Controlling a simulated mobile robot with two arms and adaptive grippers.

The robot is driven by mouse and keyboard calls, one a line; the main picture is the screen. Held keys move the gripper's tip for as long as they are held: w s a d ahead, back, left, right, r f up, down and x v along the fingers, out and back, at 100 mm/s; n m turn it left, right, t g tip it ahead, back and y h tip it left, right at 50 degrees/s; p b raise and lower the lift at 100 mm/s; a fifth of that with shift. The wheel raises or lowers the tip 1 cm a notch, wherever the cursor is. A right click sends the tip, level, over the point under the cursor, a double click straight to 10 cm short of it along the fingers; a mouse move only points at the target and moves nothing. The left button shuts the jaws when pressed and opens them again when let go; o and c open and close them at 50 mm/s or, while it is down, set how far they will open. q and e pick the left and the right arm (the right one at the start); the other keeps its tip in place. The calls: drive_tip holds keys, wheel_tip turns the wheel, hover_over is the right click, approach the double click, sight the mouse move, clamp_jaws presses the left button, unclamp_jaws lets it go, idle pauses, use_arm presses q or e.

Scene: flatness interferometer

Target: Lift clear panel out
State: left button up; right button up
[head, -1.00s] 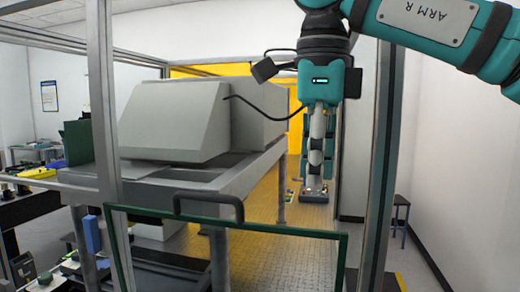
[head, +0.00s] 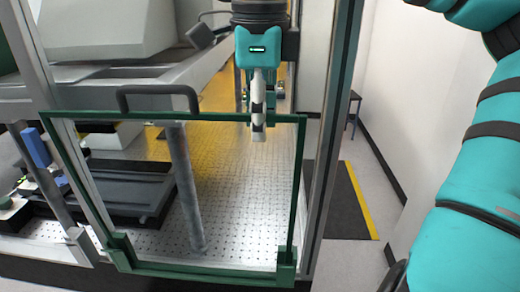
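The clear panel (head: 299,190) stands upright in a green frame, between the metal posts at the front of the enclosure. A dark handle (head: 160,90) rises from its top rail, left of the middle. My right gripper (head: 258,138) points down at the right part of the top rail, to the right of the handle. Its white, black-banded fingers overlap the rail in the picture and appear in front of it. They line up edge-on, so their opening is hidden. The handle is apart from the fingers. My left gripper is not in view.
Green corner holders (head: 287,262) sit at the panel's lower corners. A metal post (head: 325,150) stands close to its right side. Behind are a grey table leg (head: 187,190) and a perforated floor. A blue block (head: 37,148) is on the left post. A black mat (head: 345,200) lies outside, right.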

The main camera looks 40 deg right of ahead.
sight(259, 157)
wheel_tip(259, 157, down, 6)
drive_tip(key=shift+w+d+r+p, duration=0.1)
drive_tip(key=shift+w+d+p, duration=0.05)
drive_tip(key=shift+p, duration=0.2)
drive_tip(key=shift+f, duration=0.3)
clamp_jaws()
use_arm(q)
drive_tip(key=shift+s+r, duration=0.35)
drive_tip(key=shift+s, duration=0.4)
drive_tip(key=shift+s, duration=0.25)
use_arm(e)
drive_tip(key=shift+r, duration=0.2)
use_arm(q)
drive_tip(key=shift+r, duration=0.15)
